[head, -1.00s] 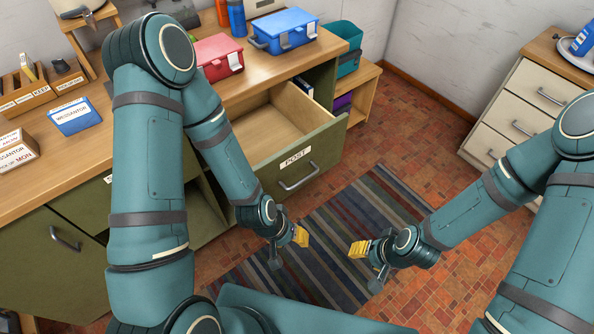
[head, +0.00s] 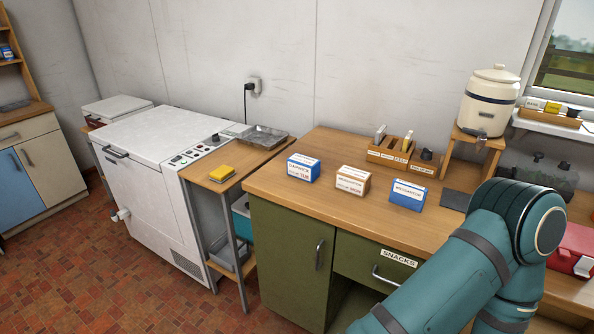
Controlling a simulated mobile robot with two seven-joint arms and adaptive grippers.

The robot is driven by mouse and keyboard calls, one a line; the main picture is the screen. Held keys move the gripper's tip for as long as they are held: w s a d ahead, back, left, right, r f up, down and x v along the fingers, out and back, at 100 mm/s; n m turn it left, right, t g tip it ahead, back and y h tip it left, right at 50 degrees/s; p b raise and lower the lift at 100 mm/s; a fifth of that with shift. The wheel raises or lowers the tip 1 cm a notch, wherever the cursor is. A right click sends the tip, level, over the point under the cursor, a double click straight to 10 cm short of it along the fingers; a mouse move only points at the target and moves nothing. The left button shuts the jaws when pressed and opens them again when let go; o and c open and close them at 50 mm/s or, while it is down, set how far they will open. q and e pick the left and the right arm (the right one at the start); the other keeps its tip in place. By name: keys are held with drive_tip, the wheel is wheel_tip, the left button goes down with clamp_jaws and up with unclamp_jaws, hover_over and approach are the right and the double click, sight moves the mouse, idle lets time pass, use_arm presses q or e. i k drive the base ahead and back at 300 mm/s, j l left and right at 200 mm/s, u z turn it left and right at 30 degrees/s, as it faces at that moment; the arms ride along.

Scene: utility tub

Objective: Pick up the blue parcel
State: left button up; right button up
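Two blue boxes with white labels stand on the wooden counter (head: 290,195). One blue box (head: 304,174) is at the left. The other blue box (head: 408,201) is at the right, near my arm. A brown box (head: 353,186) with a white label stands between them, apart from both. The small print on the labels is hard to read, so I cannot tell which blue box is the parcel. One of my arms fills the lower right corner. Neither of my grippers is in view.
A wooden sorter (head: 395,158) stands behind the boxes, and a cream crock (head: 490,98) on a stand is farther right. A yellow sponge (head: 221,173) and a metal tray (head: 262,137) lie on the side table. A white chest unit (head: 150,150) stands left. Floor at lower left is clear.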

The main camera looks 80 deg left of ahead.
sight(303, 167)
drive_tip(key=u, duration=2.55)
drive_tip(key=i+j+z, duration=0.1)
drive_tip(key=z, duration=1.2)
drive_tip(key=j+z, duration=0.45)
drive_tip(key=k+j+z, duration=0.1)
drive_tip(key=j+z, duration=0.35)
drive_tip(key=k+j+z, duration=0.15)
drive_tip(key=j, duration=0.15)
drive_tip(key=j+z, duration=0.1)
drive_tip(key=j, duration=0.2)
drive_tip(key=k+j+z, duration=0.15)
drive_tip(key=j, duration=0.1)
